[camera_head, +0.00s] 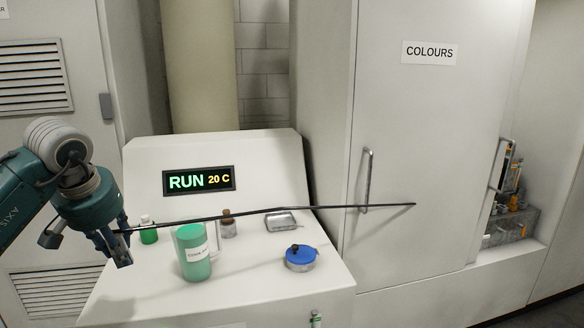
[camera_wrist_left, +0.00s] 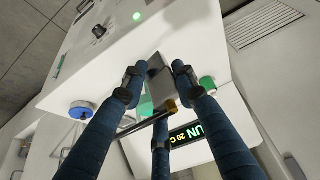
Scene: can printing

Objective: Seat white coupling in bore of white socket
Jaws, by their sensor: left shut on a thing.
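My left gripper (camera_head: 112,245) is at the left, in front of the left edge of the white console; it also shows in the left wrist view (camera_wrist_left: 158,85). I cannot tell whether the pale block is the white coupling. I cannot make out a white socket or its bore. My right gripper is not in view.
The white console (camera_head: 250,290) carries a green labelled jug (camera_head: 194,255), a green bottle (camera_head: 148,234), a corked jar (camera_head: 228,226), a metal tin (camera_head: 281,222) and a blue-lidded pot (camera_head: 300,257). A "RUN 20 C" display (camera_head: 198,180) is behind. The COLOURS cabinet (camera_head: 430,130) stands right.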

